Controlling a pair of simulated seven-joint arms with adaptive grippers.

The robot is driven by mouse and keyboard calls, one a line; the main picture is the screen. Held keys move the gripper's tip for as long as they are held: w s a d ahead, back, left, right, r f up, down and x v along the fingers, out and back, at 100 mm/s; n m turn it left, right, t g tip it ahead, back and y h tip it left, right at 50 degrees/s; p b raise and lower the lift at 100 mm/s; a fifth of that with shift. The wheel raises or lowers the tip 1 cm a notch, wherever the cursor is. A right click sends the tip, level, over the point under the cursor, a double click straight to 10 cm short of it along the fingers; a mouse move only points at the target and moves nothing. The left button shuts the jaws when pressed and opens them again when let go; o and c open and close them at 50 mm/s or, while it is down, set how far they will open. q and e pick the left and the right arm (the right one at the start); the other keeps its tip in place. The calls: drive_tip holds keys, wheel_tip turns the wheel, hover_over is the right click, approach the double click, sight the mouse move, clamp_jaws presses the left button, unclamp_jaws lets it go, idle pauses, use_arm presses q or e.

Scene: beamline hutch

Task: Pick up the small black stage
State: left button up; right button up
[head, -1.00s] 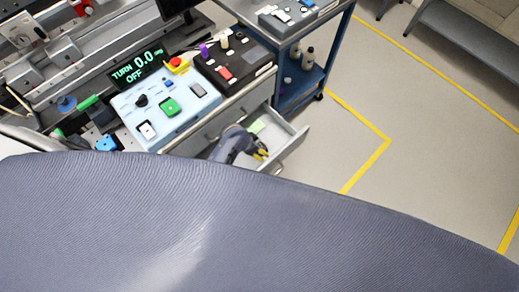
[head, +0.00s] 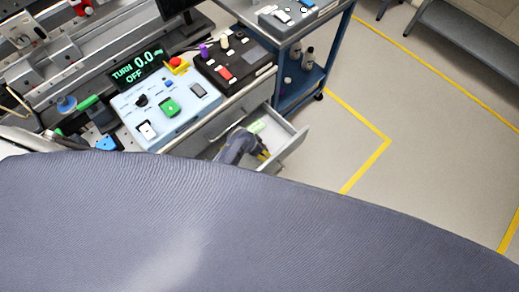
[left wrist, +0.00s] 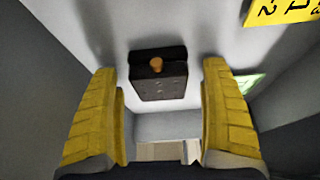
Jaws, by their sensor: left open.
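The small black stage (left wrist: 158,82) lies in an open drawer in the left wrist view. It is a dark block with an orange-brown knob on top. My left gripper (left wrist: 163,100) is open, its yellow fingers on either side of the stage, with gaps to both sides. The stage appears ahead of the fingertips, not gripped. In the head view my left gripper (head: 264,152) reaches into the open drawer (head: 290,150), and the stage cannot be made out there. A large grey-blue surface fills the lower part of the head view. My right gripper is not seen.
A yellow label (left wrist: 282,10) and a pale green label (left wrist: 249,82) lie in the drawer near the stage. The drawer walls are close around my fingers. A control panel (head: 187,112) sits above the drawer, and a blue cart (head: 325,60) stands to its right.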

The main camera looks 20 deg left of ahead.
use_arm(q)
drive_tip(key=c, duration=1.5)
